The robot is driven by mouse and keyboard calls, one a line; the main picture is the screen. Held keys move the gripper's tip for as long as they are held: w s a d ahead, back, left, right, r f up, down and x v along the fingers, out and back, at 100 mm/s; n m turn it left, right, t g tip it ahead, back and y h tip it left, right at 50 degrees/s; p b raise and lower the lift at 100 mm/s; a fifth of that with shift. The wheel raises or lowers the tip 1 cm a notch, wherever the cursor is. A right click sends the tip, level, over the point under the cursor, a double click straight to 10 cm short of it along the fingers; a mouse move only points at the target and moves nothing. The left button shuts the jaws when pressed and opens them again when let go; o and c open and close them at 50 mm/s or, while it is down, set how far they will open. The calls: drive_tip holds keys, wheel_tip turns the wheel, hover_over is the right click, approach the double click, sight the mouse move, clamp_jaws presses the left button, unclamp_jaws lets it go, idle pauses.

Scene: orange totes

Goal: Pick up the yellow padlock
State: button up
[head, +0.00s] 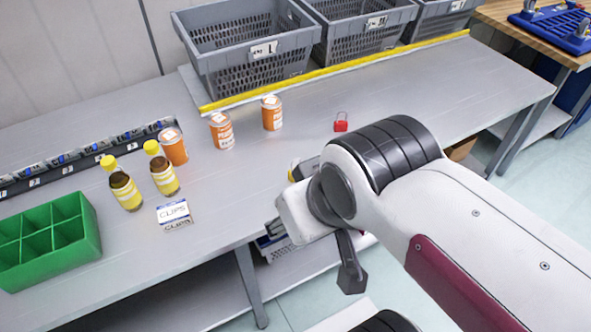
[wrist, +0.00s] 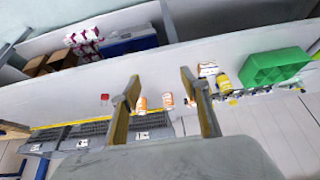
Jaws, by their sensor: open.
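I cannot make out a yellow padlock in either view. A red padlock (head: 341,122) lies on the grey bench, right of the orange cans, its shackle up; it shows small in the wrist view (wrist: 104,97). My gripper (wrist: 159,78) is open in the wrist view, its two tan fingers apart with nothing between them. The padlock is left of the fingers there. In the head view my arm's wrist hides most of the gripper and part of the bench's front edge. A small yellow patch shows beside the wrist; I cannot tell what it is.
Orange cans (head: 221,131), yellow-capped bottles (head: 126,190), a clips box (head: 174,215) and a green divided bin (head: 48,240) stand on the left. Grey crates (head: 245,50) line the back behind a yellow strip (head: 330,73). The bench right of the red padlock is clear.

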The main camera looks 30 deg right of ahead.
drive_tip(key=shift+c, duration=0.3)
drive_tip(key=c, duration=1)
